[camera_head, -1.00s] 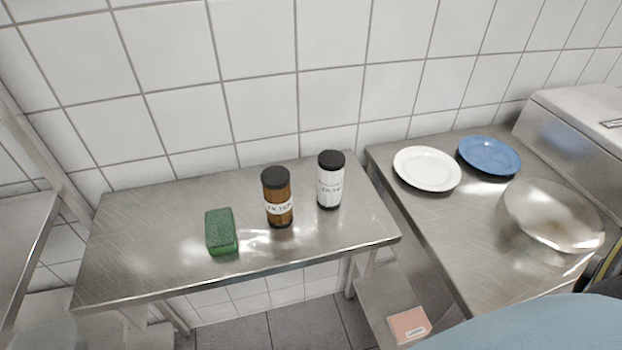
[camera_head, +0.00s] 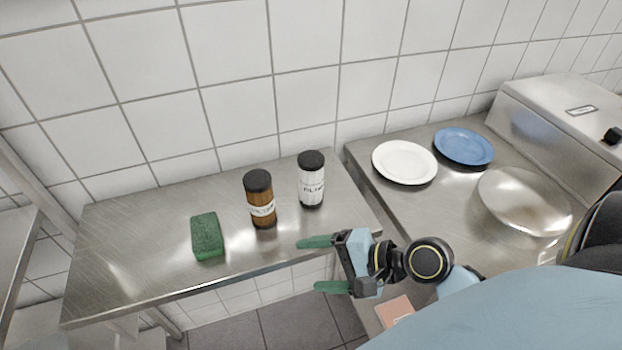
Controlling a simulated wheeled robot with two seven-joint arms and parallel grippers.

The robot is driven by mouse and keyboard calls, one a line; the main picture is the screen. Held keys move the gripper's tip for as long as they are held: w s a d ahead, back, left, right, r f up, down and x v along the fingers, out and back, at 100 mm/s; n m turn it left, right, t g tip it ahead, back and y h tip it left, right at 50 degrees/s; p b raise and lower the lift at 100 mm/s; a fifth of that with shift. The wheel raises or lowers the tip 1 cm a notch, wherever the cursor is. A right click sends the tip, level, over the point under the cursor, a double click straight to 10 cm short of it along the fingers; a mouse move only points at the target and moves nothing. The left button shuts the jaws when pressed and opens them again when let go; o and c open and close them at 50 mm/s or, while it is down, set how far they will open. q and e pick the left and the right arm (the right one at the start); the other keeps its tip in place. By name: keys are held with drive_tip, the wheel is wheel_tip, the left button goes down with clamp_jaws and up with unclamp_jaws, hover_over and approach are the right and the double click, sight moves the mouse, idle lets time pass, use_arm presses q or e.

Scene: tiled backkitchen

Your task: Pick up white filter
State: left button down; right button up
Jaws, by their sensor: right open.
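The white filter (camera_head: 311,182) is a white cylinder with a black lid and a printed label. It stands upright on the steel table (camera_head: 150,233), near its back right part. My right gripper (camera_head: 316,264) is at the table's front right edge, in front of the white filter and apart from it. Its two green fingers are spread and point left, with nothing between them. My left gripper is not in view.
A brown jar (camera_head: 262,204) with a black lid stands just left of the white filter. A green sponge (camera_head: 207,237) lies further left. On the right counter are a white plate (camera_head: 404,163), a blue plate (camera_head: 463,147) and a metal bowl (camera_head: 523,203).

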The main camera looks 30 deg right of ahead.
drive_tip(key=w+d+r+m+t, duration=0.3)
drive_tip(key=d+r+m+t, duration=0.15)
drive_tip(key=m, duration=0.35)
drive_tip(key=m+t+h, duration=0.2)
drive_tip(key=m+t, duration=0.1)
drive_tip(key=m, duration=0.7)
approach(304, 161)
drive_tip(key=w, duration=0.2)
drive_tip(key=w+f+p, duration=0.1)
drive_tip(key=w, duration=0.2)
drive_tip(key=shift+w+a+f+p, duration=0.25)
drive_tip(key=shift+w+f+p, duration=0.1)
drive_tip(key=shift+w+p, duration=0.05)
drive_tip(key=shift+p+x, duration=0.35)
drive_tip(key=shift+x, duration=2.5)
drive_tip(key=shift+f, duration=0.15)
drive_tip(key=shift+c, duration=0.2)
drive_tip(key=c, duration=1.1)
